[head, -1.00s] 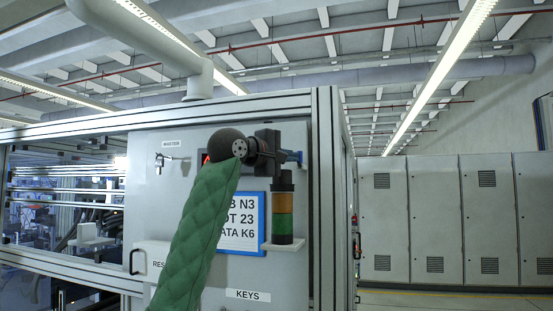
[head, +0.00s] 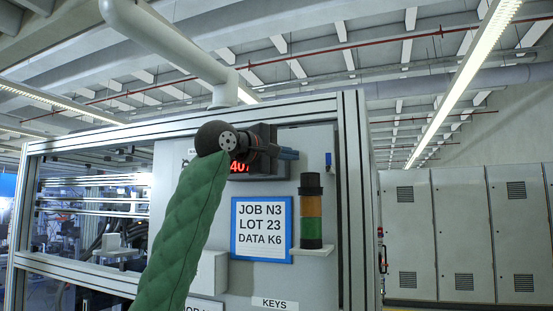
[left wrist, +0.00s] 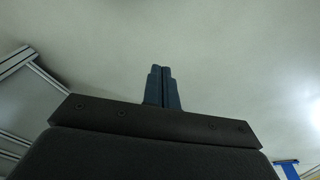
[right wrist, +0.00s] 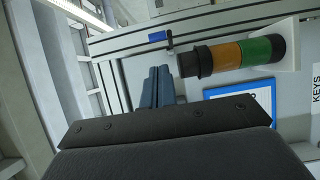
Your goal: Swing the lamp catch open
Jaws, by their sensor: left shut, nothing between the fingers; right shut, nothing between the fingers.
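The stack lamp (head: 311,215), black on top with amber and green bands, stands upright on a small white shelf on the grey panel; it also shows in the right wrist view (right wrist: 240,53). A small blue piece (head: 329,160), perhaps the lamp catch, is up and right of the lamp, by the frame post; it also shows in the right wrist view (right wrist: 158,36). My right gripper (head: 296,154) is shut and empty, left of the blue piece and apart from it in the picture. My left gripper (left wrist: 163,68) is shut and empty before a pale, blurred surface.
A red-digit display (head: 240,168) is partly behind my right wrist. A blue-framed job sign (head: 262,258) and a KEYS label (head: 274,303) are on the panel. An aluminium post (head: 353,220) borders it. Grey cabinets (head: 460,235) stand at the right.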

